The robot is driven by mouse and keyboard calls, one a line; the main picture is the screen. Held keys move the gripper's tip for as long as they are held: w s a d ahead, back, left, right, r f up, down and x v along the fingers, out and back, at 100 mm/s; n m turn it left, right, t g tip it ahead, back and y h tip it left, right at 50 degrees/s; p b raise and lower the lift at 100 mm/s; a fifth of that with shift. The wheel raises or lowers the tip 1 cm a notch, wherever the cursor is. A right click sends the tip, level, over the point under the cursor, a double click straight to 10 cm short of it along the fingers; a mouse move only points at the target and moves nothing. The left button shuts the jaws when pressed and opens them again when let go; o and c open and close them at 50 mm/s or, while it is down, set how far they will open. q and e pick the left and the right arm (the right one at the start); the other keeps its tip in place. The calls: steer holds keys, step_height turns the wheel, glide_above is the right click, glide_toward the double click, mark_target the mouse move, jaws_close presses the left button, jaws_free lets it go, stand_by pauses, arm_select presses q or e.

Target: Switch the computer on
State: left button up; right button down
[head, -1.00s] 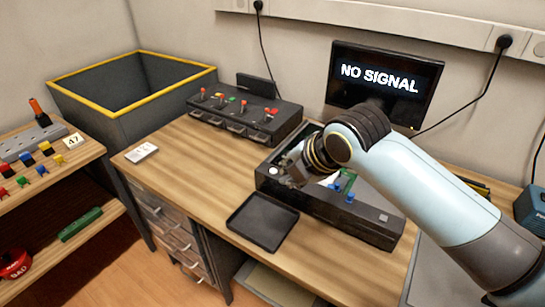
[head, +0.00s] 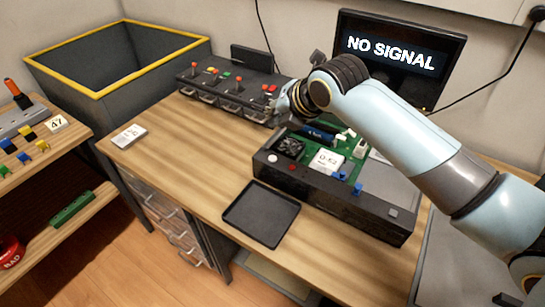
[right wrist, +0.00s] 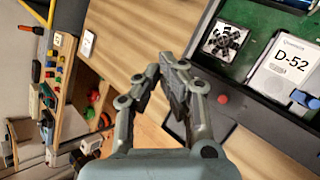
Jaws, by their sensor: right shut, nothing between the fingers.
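The computer (head: 330,199) is an open black case on the wooden desk, with a green board, a fan (head: 289,146) and a white block marked D-52 (head: 327,161) inside. A white round button (head: 272,158) and a red one (head: 291,167) sit at the left of its front; the red one also shows in the right wrist view (right wrist: 223,99). The monitor (head: 395,58) reads NO SIGNAL. My right gripper (head: 283,108) is shut and empty, above the case's back left; its closed fingers show in the right wrist view (right wrist: 170,72). My left gripper is out of view.
A black tray (head: 262,213) lies in front of the computer. A dark box with coloured levers (head: 229,92) stands behind left, close to my right gripper. A yellow-rimmed bin (head: 120,75) and shelves with parts (head: 45,165) are at the left. The desk's left part is mostly clear.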

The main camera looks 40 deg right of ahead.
steer(key=b, duration=0.7)
glide_above(275, 157)
step_height(275, 157, down, 7)
steer(key=shift+d+f, duration=0.1)
steer(key=shift+f, duration=0.7)
steer(key=shift+f, duration=0.1)
steer(key=shift+f, duration=0.3)
